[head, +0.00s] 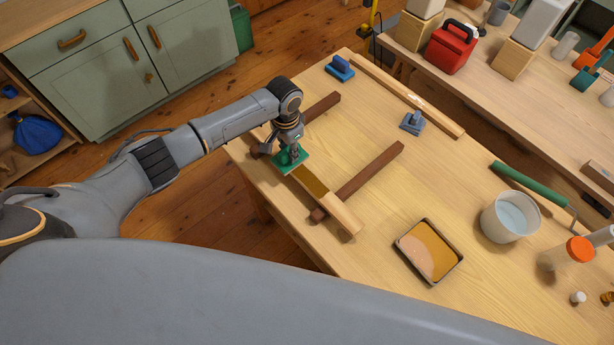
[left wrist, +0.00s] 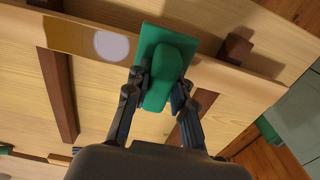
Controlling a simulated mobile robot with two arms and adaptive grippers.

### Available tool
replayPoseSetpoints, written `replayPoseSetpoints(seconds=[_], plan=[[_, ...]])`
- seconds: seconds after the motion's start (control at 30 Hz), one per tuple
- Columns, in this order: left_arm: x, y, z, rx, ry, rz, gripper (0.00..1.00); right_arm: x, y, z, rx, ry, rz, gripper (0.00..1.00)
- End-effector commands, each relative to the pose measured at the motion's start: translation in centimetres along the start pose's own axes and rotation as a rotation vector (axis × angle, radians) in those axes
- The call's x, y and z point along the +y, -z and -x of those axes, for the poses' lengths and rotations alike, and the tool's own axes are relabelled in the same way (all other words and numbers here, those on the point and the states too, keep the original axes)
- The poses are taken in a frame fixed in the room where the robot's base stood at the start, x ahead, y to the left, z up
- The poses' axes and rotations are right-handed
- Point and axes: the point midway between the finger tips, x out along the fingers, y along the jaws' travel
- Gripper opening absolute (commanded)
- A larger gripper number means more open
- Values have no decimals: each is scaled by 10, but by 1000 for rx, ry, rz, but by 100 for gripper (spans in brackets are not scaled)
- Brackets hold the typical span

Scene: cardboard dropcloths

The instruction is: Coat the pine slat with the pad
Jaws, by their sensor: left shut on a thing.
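The pine slat (head: 343,216) lies across two dark brown wooden bars near the table's left edge. A stretch of it beside the pad is darker amber-brown; its near end is pale. In the left wrist view the slat (left wrist: 20,28) shows this brown stretch with a pale round spot. My left gripper (head: 289,150) is shut on the handle of the green pad (head: 297,165). The pad (left wrist: 163,35) appears to lie flat on the slat; exact contact is hidden. My right gripper is in neither view.
One dark bar (head: 372,177) extends right from under the slat. A shallow tray (head: 458,268) holds amber liquid. A blue pad (head: 340,68), a grey-blue pad (head: 412,123) and a long strip (head: 385,83) lie further back. A white bucket (head: 495,222) stands at right.

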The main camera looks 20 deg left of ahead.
Motion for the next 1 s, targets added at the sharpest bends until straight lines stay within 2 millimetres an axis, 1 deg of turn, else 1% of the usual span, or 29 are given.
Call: replayPoseSetpoints(seconds=[0.07, 0.17, 0.37, 0.6, 0.87, 0.93, 1.0], plan=[[-1, -1, 0, -3, 2, 1, 0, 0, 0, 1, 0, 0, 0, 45], [-1, -1, 7, -2, 2, 1, 0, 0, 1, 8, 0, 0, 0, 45], [0, -1, 31, -2, 1, 1, 0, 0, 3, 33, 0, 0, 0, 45], [0, 0, 50, -1, 1, 0, 0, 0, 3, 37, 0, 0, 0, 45], [0, 0, 50, -1, 1, 1, 0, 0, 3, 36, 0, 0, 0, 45], [0, 1, 51, 0, 2, 7, 0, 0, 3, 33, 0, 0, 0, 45], [1, 2, 54, 2, 4, 31, 0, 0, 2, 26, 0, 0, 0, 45]])
